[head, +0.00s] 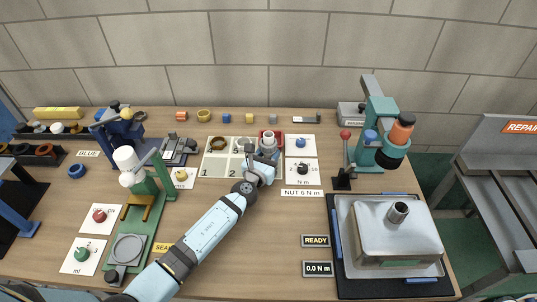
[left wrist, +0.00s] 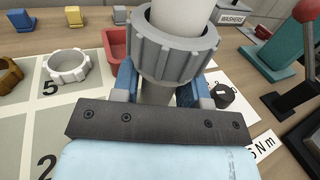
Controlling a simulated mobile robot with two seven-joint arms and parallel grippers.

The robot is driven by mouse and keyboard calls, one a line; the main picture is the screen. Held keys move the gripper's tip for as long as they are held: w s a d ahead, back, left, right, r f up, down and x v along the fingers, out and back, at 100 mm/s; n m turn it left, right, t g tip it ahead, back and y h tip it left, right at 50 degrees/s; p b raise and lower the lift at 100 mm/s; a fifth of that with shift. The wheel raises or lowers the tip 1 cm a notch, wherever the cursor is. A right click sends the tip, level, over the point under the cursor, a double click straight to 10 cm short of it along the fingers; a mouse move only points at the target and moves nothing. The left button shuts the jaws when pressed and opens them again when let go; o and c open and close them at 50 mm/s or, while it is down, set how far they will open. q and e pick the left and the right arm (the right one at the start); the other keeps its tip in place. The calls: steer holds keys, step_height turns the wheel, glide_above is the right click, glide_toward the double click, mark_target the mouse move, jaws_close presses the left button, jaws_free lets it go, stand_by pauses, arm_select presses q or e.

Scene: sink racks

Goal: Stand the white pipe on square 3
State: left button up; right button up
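The white pipe (left wrist: 185,14), with a ribbed grey collar (left wrist: 178,48) around it, is upright between the blue fingers of my left gripper (left wrist: 160,95). The fingers press on its sides just below the collar. In the head view the left gripper (head: 266,155) is over the right side of the pale numbered board (head: 213,170), and the pipe's top (head: 268,135) shows above it. Numbers 1 and 2 are readable there, and 5 in the left wrist view. No 3 is readable; the gripper covers the area right of 2. The pipe's foot is hidden. My right gripper is not in view.
A white ring (left wrist: 67,66) lies on square 5. A red tray (left wrist: 117,45) is just behind the pipe. A black knob (head: 302,168) sits on a card to the right. A green fixture (head: 143,185) stands left, a teal press (head: 380,130) right.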

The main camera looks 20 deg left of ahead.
arm_select(q)
steer(key=shift+o, duration=1.2)
steer(key=shift+r, duration=0.1)
steer(key=shift+r, duration=0.2)
steer(key=s, duration=0.7)
steer(key=s+a, duration=0.1)
steer(key=s, duration=0.2)
steer(key=shift+s+a+f, duration=0.1)
steer(key=shift+s+f, duration=0.05)
steer(key=shift+s, duration=0.85)
steer(key=shift+a, duration=0.1)
